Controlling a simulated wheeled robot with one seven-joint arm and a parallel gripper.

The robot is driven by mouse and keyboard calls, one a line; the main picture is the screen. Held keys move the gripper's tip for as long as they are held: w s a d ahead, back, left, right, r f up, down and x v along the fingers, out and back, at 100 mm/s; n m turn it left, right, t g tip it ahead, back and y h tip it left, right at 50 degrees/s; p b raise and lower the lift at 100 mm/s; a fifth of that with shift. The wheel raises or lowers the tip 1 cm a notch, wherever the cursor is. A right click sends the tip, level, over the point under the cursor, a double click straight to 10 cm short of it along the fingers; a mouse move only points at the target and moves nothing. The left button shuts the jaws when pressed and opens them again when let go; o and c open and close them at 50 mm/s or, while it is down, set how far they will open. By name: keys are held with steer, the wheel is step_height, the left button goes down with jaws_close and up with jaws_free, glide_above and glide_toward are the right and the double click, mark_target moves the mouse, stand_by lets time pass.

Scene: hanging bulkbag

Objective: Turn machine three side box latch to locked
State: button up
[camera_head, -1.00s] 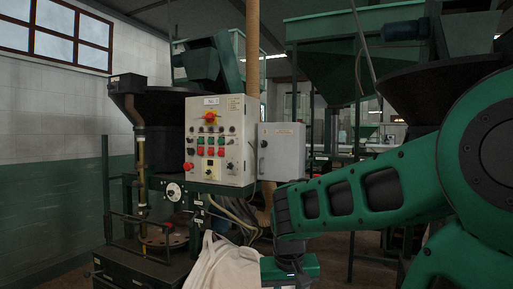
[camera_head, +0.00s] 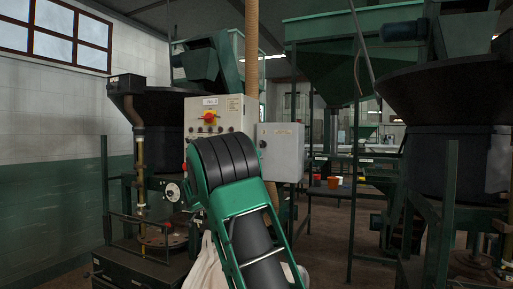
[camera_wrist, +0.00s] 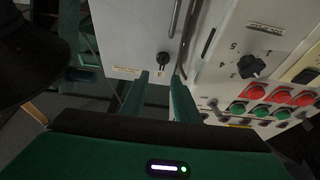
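The side box (camera_head: 285,160) is a light grey cabinet right of the control panel (camera_head: 232,115); its door (camera_wrist: 130,25) fills the upper middle of the wrist view. The latch, a small black knob (camera_wrist: 163,59), is near the door's edge, with small labels beside it that I cannot read. The latch also shows on the box's left side in the head view (camera_head: 262,143). In the wrist view my gripper (camera_wrist: 160,79) is open, its two green fingers pointing toward the latch with a gap between them. They look apart from it. In the head view my arm hides the gripper.
The control panel stands close beside the box, with a black rotary knob (camera_wrist: 252,66) and red and green buttons (camera_wrist: 262,113) near my right finger in the wrist view. A pale bag (camera_head: 208,268) hangs below.

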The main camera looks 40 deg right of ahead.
mark_target(261, 142)
steer(key=x, duration=1)
steer(key=shift+w+d+r, duration=0.1)
steer(key=shift+w+r, duration=0.3)
steer(key=shift+r, duration=0.15)
